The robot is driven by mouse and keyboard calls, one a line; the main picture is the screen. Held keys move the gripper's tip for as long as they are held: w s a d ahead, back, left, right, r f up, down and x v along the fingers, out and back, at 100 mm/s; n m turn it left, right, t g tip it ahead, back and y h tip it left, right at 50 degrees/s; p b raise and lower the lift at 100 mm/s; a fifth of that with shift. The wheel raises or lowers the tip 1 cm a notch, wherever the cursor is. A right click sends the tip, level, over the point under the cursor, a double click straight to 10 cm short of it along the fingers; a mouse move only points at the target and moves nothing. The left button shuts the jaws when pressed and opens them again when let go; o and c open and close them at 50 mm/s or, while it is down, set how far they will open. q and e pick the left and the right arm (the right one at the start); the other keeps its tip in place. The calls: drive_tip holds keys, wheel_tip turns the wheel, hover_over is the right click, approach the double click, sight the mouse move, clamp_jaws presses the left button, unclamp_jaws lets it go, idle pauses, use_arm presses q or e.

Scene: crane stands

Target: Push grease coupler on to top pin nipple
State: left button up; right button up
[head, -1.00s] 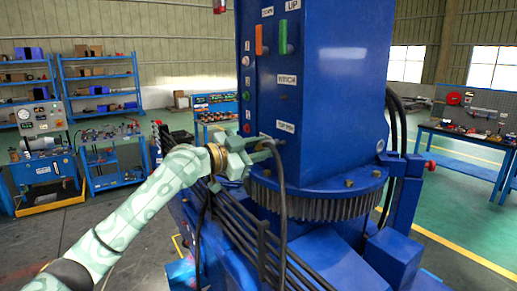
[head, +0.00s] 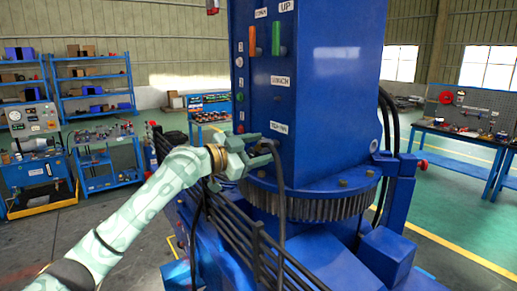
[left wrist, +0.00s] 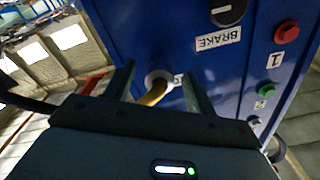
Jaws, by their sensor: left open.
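My left gripper (head: 263,149) is beside the lower left face of the blue crane column, just left of the TOP PIN label (head: 279,128). In the left wrist view its two fingers (left wrist: 160,75) stand apart, one on each side of a round grey fitting (left wrist: 153,77) at the blue panel. A yellowish hose (left wrist: 154,96) curves from this fitting toward me, between the fingers. I take the fitting for the grease coupler; the nipple itself is hidden. In the head view a dark hose (head: 281,205) hangs down from the gripper's end. My right gripper is out of view.
The blue column (head: 335,90) carries orange and green levers (head: 276,38) above. A toothed ring (head: 320,207) and dark rails (head: 235,225) lie below the gripper. In the left wrist view, a BRAKE knob (left wrist: 228,11) and buttons are on the right.

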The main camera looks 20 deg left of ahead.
use_arm(q)
drive_tip(key=shift+s+a, duration=0.35)
drive_tip(key=shift+s, duration=0.15)
drive_tip(key=shift+b+v, duration=0.45)
drive_tip(key=shift+v, duration=1.45)
drive_tip(key=b+v, duration=1.2)
drive_tip(key=v, duration=0.4)
drive_tip(key=shift+s+a, duration=0.1)
